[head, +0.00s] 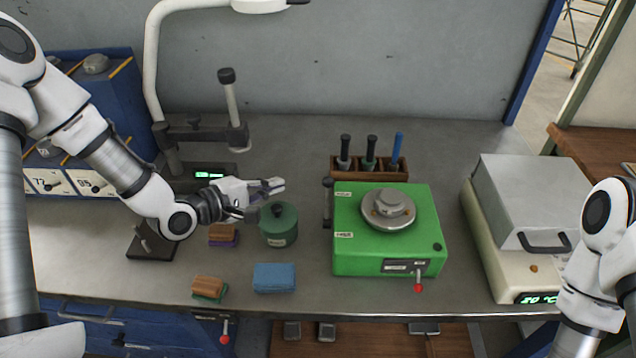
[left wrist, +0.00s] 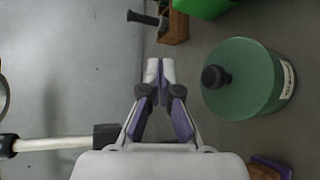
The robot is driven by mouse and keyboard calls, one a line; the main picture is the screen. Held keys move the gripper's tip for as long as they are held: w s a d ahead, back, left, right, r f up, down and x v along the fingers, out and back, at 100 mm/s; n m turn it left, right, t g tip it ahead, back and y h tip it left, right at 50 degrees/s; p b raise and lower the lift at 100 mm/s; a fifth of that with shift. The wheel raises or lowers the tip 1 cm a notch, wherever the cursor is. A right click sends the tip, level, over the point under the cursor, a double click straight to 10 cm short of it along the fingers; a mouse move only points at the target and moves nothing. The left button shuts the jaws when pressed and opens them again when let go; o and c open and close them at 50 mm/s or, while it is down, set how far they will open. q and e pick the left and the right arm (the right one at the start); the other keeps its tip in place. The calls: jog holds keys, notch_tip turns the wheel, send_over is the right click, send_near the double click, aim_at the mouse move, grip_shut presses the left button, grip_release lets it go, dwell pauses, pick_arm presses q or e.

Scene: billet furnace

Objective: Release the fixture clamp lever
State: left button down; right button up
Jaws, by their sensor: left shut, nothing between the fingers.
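The fixture clamp lever (head: 327,202) is a short upright lever with a dark knob at the left side of the green fixture box (head: 385,258). A round grey metal disc (head: 390,208) lies on the box. My left gripper (head: 280,186) is shut and empty, left of the lever and clear of it, above and behind the green round pot (head: 278,227). In the left wrist view its fingertips (left wrist: 159,72) meet, with the pot (left wrist: 243,85) to their right. My right gripper is out of view.
A wooden rack (head: 370,175) with several handled tools stands behind the box. A blue block (head: 274,278) and small brown-topped brushes (head: 208,288) lie in front. A lidded grey unit (head: 525,200) stands right. A post (head: 232,105) rises behind my left gripper.

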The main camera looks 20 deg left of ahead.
aim_at(328, 203)
pick_arm(q)
jog(key=shift+r, duration=0.1)
jog(key=shift+w+d, duration=0.15)
jog(key=shift+w, duration=0.05)
jog(key=w+d+f+p, duration=0.1)
jog(key=w+d+p, duration=0.2)
jog(key=w+d, duration=0.2)
jog(key=shift+d+f, duration=0.25)
jog(key=shift+d, duration=0.75)
jog(key=shift+w, duration=0.15)
